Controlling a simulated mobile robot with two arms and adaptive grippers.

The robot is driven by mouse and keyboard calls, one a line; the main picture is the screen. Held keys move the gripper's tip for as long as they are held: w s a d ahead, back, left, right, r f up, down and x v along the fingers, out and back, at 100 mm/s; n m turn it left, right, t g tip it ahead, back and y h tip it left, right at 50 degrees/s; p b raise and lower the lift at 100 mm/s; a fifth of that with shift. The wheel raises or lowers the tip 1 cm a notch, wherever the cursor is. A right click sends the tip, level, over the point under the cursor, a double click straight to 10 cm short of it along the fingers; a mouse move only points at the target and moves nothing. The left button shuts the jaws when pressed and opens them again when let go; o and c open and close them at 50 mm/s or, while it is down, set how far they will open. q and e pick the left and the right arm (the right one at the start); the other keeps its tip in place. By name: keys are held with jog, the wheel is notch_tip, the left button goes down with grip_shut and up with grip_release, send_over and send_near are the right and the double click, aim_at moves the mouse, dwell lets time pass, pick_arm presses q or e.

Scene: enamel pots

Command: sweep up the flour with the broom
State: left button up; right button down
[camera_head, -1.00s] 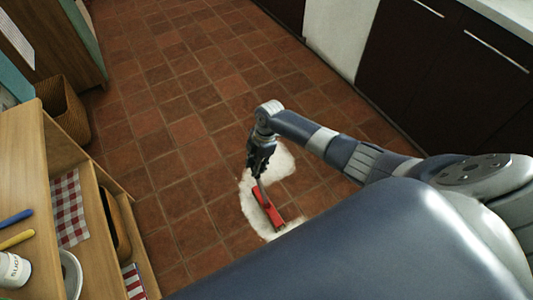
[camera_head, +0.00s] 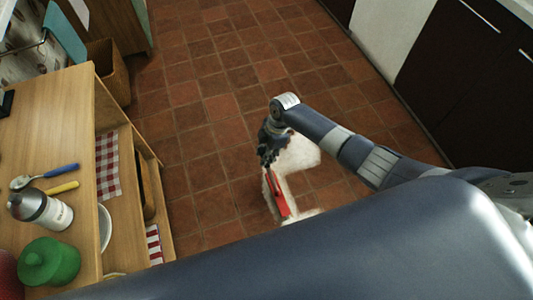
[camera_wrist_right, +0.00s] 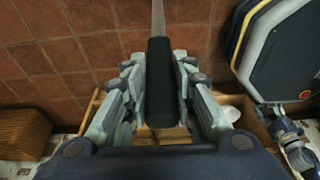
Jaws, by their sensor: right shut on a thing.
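The broom has a red head (camera_head: 279,196) resting on the floor, on or beside the flour. My right gripper (camera_head: 268,155) is above the red head, shut on the broom. In the right wrist view the black broom handle (camera_wrist_right: 160,85) lies between the fingers, with a grey shaft running on beyond it. The flour (camera_head: 298,157) is a white patch on the tiles, spreading right of and behind the gripper. More flour shows around the broom head and toward the front, where my arm hides part of it. My left gripper does not show in the head view.
Dark cabinets (camera_head: 462,85) line the right. The tiled floor (camera_head: 215,110) beyond the flour is clear.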

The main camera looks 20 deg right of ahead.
jog(key=shift+r, duration=0.5)
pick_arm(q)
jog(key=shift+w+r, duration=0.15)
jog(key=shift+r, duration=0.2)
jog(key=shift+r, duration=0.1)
